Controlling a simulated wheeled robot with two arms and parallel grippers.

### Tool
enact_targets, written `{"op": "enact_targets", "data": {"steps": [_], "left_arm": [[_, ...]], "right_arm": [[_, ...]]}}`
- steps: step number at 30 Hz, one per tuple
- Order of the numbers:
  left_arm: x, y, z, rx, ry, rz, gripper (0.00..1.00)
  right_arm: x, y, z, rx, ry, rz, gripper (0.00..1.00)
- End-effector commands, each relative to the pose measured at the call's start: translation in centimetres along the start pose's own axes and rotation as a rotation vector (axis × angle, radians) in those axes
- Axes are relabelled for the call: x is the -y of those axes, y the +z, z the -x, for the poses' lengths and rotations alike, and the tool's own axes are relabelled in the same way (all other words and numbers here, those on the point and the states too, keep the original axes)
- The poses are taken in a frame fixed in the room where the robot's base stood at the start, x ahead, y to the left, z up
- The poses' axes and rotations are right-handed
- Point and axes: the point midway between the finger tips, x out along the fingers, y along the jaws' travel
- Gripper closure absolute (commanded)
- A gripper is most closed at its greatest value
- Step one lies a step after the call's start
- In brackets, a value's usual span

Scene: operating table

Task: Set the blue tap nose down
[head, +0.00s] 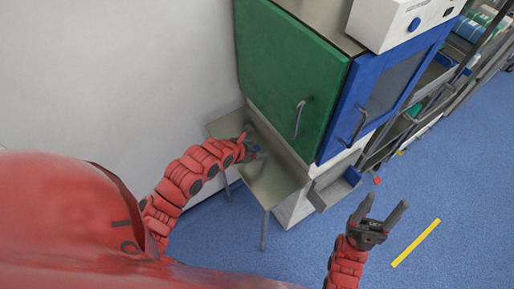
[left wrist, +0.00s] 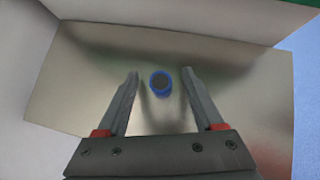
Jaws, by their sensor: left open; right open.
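The blue tap (left wrist: 160,84) shows in the left wrist view as a small blue ring with a dark centre, seen end-on. It is over the metal side table (left wrist: 235,75). Which end points down cannot be told. My left gripper (left wrist: 160,74) is open, with one finger on each side of the tap and a gap on both sides. In the head view my left gripper (head: 257,151) is above the side table (head: 272,185), and I cannot make out the tap there. My right gripper (head: 385,205) is open and empty above the blue floor.
A green cabinet (head: 290,80) with a blue door (head: 385,90) stands behind the side table. A white device (head: 395,22) is on top. A small red object (head: 377,181) and a yellow strip (head: 416,243) lie on the floor. A pale wall (head: 120,70) is at left.

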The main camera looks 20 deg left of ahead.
Motion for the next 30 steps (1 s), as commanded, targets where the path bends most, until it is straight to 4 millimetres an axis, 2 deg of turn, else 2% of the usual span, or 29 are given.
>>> {"op": "enact_targets", "data": {"steps": [3, 10, 21, 30], "left_arm": [[0.16, 0.04, -0.67, 0.000, -0.002, 0.000, 0.31], [0.10, -0.05, -0.77, -0.001, -0.001, -0.001, 0.31], [0.08, -0.06, -0.75, -0.001, -0.001, 0.000, 0.98], [0.08, -0.06, -0.75, -0.001, -0.001, 0.000, 1.00]], "right_arm": [[-0.01, -0.03, -0.16, 0.000, 0.000, 0.000, 0.38], [-0.01, -0.02, -0.12, 0.000, 0.000, 0.000, 0.38], [0.00, -0.02, -0.12, 0.000, 0.000, 0.000, 0.38], [0.00, -0.02, -0.13, 0.000, 0.000, 0.000, 0.38]]}}
